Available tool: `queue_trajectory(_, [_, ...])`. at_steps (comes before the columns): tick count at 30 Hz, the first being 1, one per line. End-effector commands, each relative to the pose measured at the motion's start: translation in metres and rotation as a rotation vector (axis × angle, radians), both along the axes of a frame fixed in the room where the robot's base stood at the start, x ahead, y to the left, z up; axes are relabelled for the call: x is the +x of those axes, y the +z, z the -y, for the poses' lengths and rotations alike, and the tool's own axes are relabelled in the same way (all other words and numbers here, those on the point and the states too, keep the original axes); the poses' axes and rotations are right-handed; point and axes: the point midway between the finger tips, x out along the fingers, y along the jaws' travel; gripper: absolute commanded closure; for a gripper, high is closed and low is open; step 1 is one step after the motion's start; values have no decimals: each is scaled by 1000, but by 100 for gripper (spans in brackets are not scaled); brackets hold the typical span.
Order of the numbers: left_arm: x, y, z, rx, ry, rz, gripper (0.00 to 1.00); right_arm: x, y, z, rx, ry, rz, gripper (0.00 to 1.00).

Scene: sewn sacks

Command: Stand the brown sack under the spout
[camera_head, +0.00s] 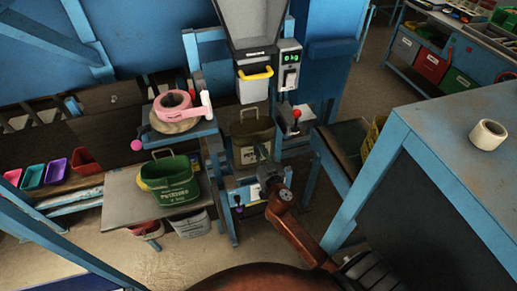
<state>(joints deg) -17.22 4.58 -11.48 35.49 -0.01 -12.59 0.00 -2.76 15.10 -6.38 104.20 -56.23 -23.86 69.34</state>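The brown sack (251,138) stands roughly upright with its handle up, below the grey spout (253,91) with the yellow handle. There is a gap between the sack's top and the spout. My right gripper (262,154) is at the front of the sack, low on its face. It overlaps the sack in the picture; I cannot tell whether its fingers are open or shut, or whether they touch the cloth. My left gripper is not in view.
A green sack (170,184) stands on a grey bench (122,202) at the left. A pink tape dispenser (176,106) sits left of the spout. A control box (289,65) is right of the spout. A blue-framed table (455,125) with a tape roll (487,135) fills the right.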

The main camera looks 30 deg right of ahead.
Motion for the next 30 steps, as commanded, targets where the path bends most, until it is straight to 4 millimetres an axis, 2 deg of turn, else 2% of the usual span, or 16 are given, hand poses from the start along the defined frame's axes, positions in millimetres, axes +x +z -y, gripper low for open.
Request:
queue_trajectory(2, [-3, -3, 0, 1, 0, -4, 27, 0, -6, 0, 0, 0, 0, 100])
queue_trajectory(13, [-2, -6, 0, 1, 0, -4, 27, 0, -9, 0, 1, 1, 1, 100])
queue_trajectory(21, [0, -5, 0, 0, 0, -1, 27, 0, -8, 0, 0, 1, 1, 79])
queue_trajectory(30, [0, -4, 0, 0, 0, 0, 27, 0, -7, 0, 0, 1, 1, 78])
